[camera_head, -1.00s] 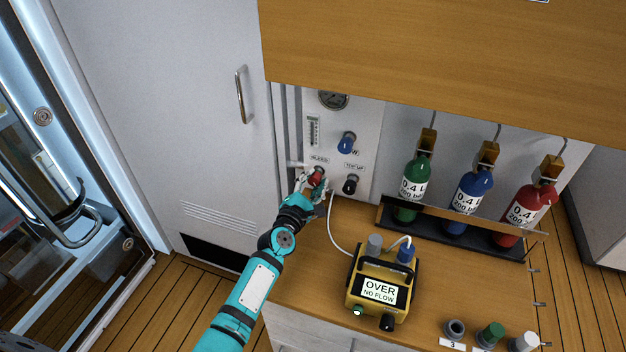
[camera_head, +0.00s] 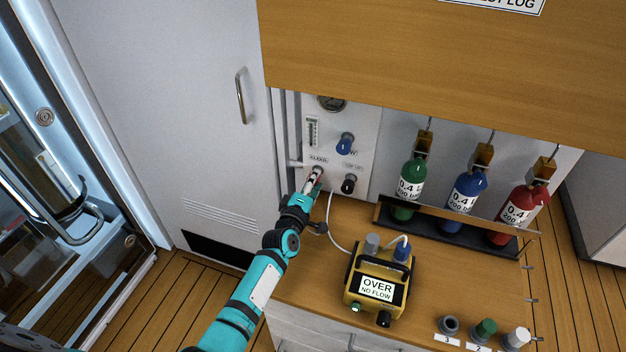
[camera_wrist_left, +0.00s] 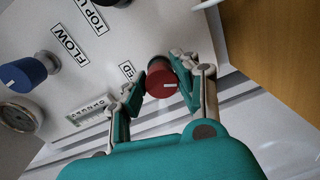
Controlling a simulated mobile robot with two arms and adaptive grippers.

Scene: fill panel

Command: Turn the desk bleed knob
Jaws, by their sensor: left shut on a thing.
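The red bleed knob (camera_wrist_left: 161,82) sits on the white wall panel (camera_head: 367,125), beside a partly covered label ending in "ED". A pale pointer line marks its face. My left gripper (camera_head: 314,180) reaches up to the panel. In the left wrist view its fingers (camera_wrist_left: 160,88) are on both sides of the knob and shut on it. In the head view the gripper hides most of the knob. My right gripper is not in view.
The blue flow knob (camera_head: 345,144) and black top-up knob (camera_head: 348,184) are close by. A yellow meter (camera_head: 378,284) reading "OVER NO FLOW" stands on the wooden desk, with a white hose (camera_head: 332,225) behind. Green, blue and red bottles (camera_head: 467,204) stand in a rack at right.

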